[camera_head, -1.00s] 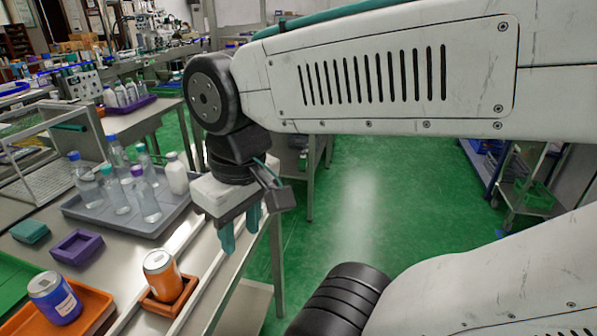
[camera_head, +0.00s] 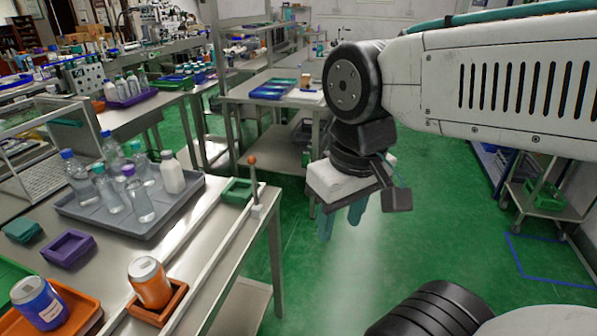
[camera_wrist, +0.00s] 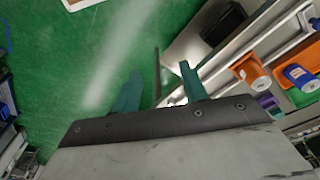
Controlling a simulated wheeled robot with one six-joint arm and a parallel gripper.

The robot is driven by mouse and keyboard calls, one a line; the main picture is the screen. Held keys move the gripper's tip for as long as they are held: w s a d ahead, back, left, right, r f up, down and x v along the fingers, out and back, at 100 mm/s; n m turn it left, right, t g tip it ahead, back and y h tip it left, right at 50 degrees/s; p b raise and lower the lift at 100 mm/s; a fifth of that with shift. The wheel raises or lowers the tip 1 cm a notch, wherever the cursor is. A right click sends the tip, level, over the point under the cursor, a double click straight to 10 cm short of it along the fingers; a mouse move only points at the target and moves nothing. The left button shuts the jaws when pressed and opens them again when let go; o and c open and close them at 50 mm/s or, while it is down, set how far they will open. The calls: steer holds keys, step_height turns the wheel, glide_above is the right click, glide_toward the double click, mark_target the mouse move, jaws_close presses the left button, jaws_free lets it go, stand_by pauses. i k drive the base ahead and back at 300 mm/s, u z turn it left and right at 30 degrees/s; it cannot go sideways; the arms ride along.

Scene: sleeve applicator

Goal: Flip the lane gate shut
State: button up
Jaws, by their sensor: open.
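A thin upright lever with an orange ball on top (camera_head: 254,180), which looks like the lane gate, stands on a small pale block at the right end of the metal rail (camera_head: 215,250) along the table edge. It stands upright, not laid over. My gripper (camera_head: 341,220) is open and empty over the green floor, to the right of the lever and apart from it. In the wrist view my gripper (camera_wrist: 158,80) shows two teal fingers spread apart. A thin dark upright strip shows between them; I cannot tell whether it is the lever.
An orange can (camera_head: 151,283) sits in an orange holder beside the rail. A blue can (camera_head: 40,302) stands on an orange tray. A grey tray (camera_head: 185,208) holds several bottles. A green tray (camera_head: 237,191) lies near the lever. The floor right of the table is clear.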

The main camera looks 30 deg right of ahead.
mark_target(251, 159)
steer(key=z, duration=0.15)
steer(key=k, duration=1.2)
steer(key=z, duration=0.7)
steer(key=i, duration=1.2)
steer(key=u, duration=0.6)
steer(key=i, duration=0.3)
steer(key=u, duration=0.4)
